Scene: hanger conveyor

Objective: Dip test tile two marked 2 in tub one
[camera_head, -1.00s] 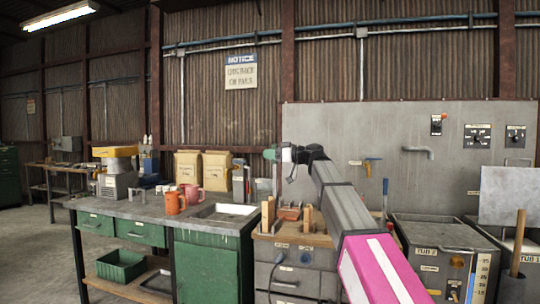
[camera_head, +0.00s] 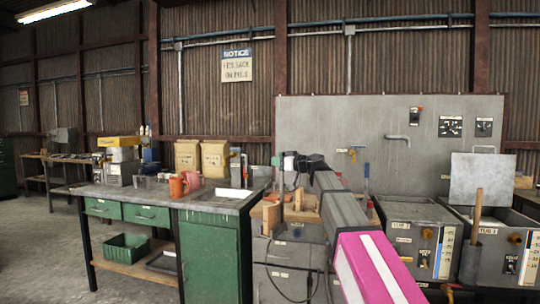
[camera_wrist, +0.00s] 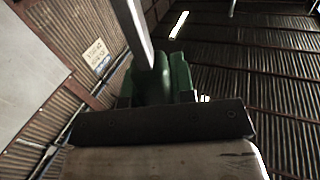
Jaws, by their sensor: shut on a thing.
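My gripper (camera_wrist: 160,80) has green fingers and is shut on a thin grey strip (camera_wrist: 133,25) in the wrist view. I cannot tell whether this is test tile two, and no mark 2 shows. In the head view my gripper (camera_head: 279,161) is at the far end of my arm, above the grey drawer cabinet, small and partly hidden. Tub one (camera_head: 505,240) stands at the far right with its grey lid (camera_head: 478,178) raised. My gripper is well left of it and apart from it.
Tub two (camera_head: 412,210), left of tub one, has a flat grey top. A wooden handle (camera_head: 477,205) stands in a dark cylinder before tub one. Wooden posts (camera_head: 270,216) stand on the cabinet. A green workbench (camera_head: 220,255) is at left; the floor there has free room.

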